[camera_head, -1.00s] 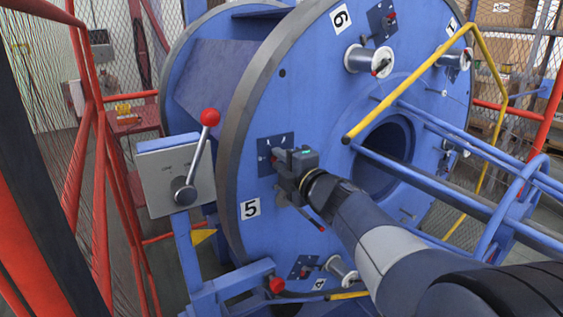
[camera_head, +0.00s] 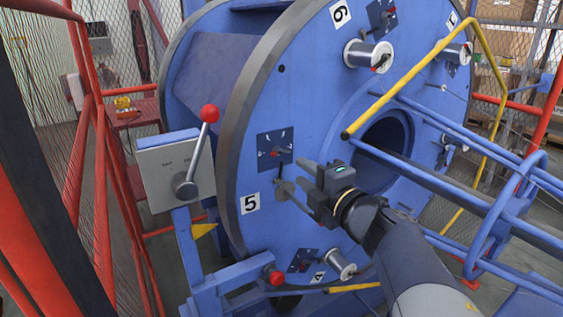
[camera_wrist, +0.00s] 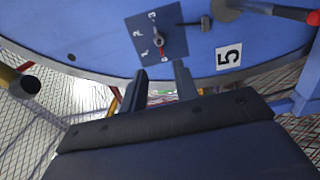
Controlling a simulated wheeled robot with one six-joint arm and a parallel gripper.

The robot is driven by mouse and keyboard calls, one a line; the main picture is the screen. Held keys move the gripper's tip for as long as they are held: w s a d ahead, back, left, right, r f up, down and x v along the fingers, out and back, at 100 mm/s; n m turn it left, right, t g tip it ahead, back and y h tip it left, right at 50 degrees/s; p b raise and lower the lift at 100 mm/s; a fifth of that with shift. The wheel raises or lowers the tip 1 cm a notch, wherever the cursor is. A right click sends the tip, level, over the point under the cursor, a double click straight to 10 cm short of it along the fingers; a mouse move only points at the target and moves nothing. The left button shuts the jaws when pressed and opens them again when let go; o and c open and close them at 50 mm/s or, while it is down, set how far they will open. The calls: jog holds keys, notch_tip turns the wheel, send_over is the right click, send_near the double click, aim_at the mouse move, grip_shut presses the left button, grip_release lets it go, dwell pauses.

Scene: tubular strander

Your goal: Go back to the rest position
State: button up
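My gripper (camera_head: 305,178) stands in front of the blue strander disc (camera_head: 230,190), to the lower right of the dark switch panel (camera_head: 275,152) beside the number 5 label. In the wrist view my gripper (camera_wrist: 162,82) has its two fingers apart with nothing between them. The switch panel (camera_wrist: 154,42), with a red-tipped knob and position marks, lies beyond the fingertips, clear of them. The number 5 label (camera_wrist: 229,57) is to its right. Part of a latch on the disc is hidden behind my gripper in the head view.
A control box (camera_head: 174,172) with a red-knobbed lever stands to the left. Yellow (camera_head: 410,75) and blue tubes (camera_head: 440,185) run out from the disc on the right. Red railings (camera_head: 90,150) and mesh fencing close off the left side. Several spools sit on the disc.

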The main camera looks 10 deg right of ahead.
aim_at(280, 156)
jog(key=shift+s+d, duration=0.15)
jog(key=shift+s, duration=0.4)
jog(key=shift+w, duration=0.1)
jog(key=b+x, duration=0.1)
jog(key=x, duration=0.9)
jog(key=shift+w, duration=0.35)
jog(key=shift+s+f, duration=0.1)
